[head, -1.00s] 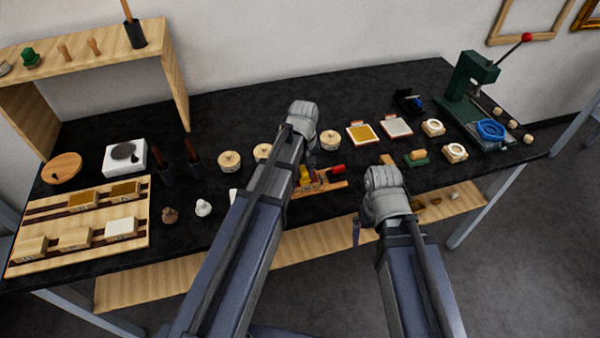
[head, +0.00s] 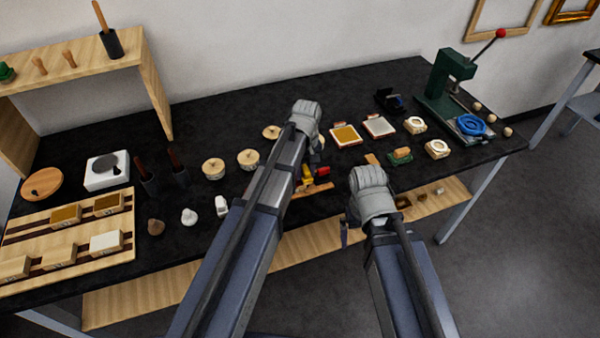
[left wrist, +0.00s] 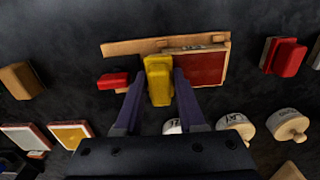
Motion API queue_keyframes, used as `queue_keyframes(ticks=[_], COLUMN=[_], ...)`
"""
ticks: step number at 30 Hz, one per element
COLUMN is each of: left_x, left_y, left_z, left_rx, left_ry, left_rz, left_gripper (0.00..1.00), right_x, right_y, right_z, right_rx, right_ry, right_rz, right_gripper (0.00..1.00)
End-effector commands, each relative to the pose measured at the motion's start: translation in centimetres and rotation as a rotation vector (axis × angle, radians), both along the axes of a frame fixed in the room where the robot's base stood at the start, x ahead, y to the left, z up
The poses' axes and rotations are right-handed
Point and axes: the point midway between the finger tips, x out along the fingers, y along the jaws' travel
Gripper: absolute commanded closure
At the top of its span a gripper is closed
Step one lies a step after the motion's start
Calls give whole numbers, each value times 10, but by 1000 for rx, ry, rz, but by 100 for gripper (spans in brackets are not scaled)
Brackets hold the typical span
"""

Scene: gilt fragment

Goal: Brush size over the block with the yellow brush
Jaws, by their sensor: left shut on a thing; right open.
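My left gripper (left wrist: 158,98) is shut on the yellow brush (left wrist: 158,78), which also shows in the head view (head: 307,173). A wooden block with a dark red top (left wrist: 200,68) lies right beside the brush in the left wrist view; whether they touch I cannot tell. A wooden strip (left wrist: 135,47) runs behind both, and a red brush (left wrist: 113,80) lies at the left. In the head view my left arm hides most of the block. My right gripper (head: 346,232) is open and empty at the table's front edge.
Several blocks stand on a wooden rack (head: 128,198) at the left. Lidded round pots (head: 213,169), framed pads (head: 345,135) and a green press (head: 452,80) stand on the black table. Another red-topped piece (left wrist: 285,55) lies right of the block. Bare tabletop lies between.

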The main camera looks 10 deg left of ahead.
Motion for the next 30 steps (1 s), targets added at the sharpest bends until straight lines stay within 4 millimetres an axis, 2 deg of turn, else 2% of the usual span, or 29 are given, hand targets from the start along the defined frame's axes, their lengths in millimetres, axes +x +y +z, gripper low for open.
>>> queue_keyframes(ticks=[11, 24, 30], left_x=[-2, -18, -18], left_y=[2, 26, 28], left_z=[-3, -1, -1], left_rx=[1, 2, 1], left_ry=[1, 1, 1], left_rz=[1, 1, 0], left_gripper=[100, 100, 100], right_x=[0, 0, 0], right_y=[0, 0, 0], right_z=[-3, -1, -1], right_rx=[0, 0, 0], right_ry=[0, 0, 0], right_rz=[0, 0, 0], right_gripper=[0, 0, 0])
